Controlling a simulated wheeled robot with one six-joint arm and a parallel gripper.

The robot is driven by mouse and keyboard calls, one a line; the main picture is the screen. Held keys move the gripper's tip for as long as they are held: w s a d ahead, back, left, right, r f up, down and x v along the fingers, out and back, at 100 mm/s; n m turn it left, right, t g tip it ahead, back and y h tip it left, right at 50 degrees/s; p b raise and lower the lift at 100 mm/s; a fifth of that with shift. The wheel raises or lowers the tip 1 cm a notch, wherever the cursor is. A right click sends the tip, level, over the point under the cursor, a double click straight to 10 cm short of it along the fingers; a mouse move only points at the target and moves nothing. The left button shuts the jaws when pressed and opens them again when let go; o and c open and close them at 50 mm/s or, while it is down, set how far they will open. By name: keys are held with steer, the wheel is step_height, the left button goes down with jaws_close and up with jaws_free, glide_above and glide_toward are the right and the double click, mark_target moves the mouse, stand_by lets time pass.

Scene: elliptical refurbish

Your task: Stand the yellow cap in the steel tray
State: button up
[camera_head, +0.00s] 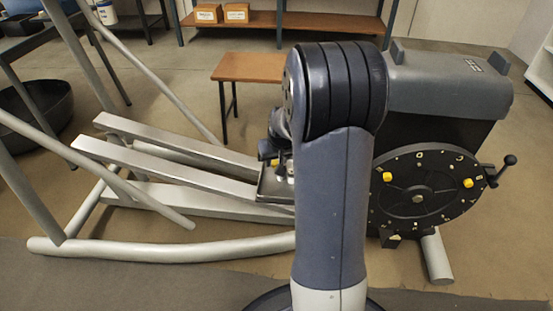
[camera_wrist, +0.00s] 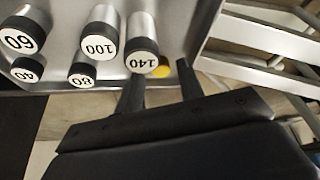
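A yellow cap (camera_wrist: 165,68) shows in the wrist view at the edge of the steel tray (camera_wrist: 182,20), partly hidden behind the cylinder marked 140. My gripper (camera_wrist: 162,72) has its two dark fingers spread apart. The cap lies between their tips in the picture, and I see no finger touching it. In the head view my arm hides most of the tray (camera_head: 268,194) and the gripper. A small yellow spot (camera_head: 274,162) shows just above the tray there, probably this cap.
Several steel cylinders with numbered ends stand in the tray, including the 140 one (camera_wrist: 141,60) close by the left finger and the 100 one (camera_wrist: 101,42). The elliptical's black disc (camera_head: 425,190) carries other yellow pieces (camera_head: 468,183). Steel rails (camera_head: 165,160) run left of the tray.

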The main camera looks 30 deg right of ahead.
steer(key=p+v, duration=0.4)
steer(key=v, duration=0.6)
steer(key=shift+r, duration=0.15)
steer(key=shift+s+r, duration=0.3)
steer(key=shift+r, duration=0.25)
